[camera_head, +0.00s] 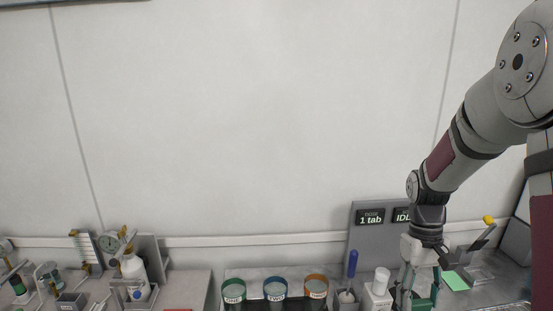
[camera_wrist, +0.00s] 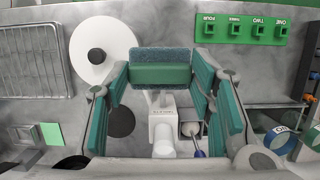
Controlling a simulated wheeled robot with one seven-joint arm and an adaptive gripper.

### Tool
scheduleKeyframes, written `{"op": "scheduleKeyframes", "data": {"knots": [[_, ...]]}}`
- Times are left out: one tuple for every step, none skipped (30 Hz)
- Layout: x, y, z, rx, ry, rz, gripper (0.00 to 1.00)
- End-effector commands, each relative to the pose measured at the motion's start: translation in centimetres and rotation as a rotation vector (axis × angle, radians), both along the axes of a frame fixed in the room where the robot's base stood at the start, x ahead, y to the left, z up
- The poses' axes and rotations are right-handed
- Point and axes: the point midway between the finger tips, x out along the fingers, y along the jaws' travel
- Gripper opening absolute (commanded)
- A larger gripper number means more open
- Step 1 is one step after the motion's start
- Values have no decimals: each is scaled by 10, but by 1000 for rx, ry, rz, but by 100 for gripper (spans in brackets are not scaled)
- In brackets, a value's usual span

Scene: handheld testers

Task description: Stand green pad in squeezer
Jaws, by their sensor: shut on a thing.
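A lever device with a yellow knob (camera_head: 488,220), possibly the squeezer, stands right of my gripper; I cannot tell for certain. A flat green square (camera_wrist: 51,133) lies beside a small grey device in the wrist view.
A white bottle (camera_head: 382,279) and a grey holder with a blue-handled tool (camera_head: 352,262) stand just left of my gripper. Several coloured-rim cups (camera_head: 275,289) stand further left. A wire rack (camera_wrist: 30,68) and a white disc (camera_wrist: 103,48) lie below the wrist camera.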

Motion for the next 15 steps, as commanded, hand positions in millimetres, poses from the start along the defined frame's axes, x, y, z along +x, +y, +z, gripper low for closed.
{"op": "scheduleKeyframes", "data": {"knots": [[11,10,-13,2,3,3,22],[16,17,-19,2,3,4,22],[24,25,-27,1,2,2,22],[31,33,-35,2,2,3,22],[37,41,-43,2,2,0,22],[46,53,-54,2,4,-1,22],[52,62,-62,3,4,-2,22],[58,71,-71,3,4,-5,22],[65,82,-81,2,4,-7,22],[69,89,-87,1,5,-10,22],[73,96,-93,2,5,-12,22],[77,104,-100,2,6,-16,22],[80,110,-104,1,5,-17,22],[82,114,-108,2,5,-20,22],[84,119,-113,1,6,-22,22]]}}
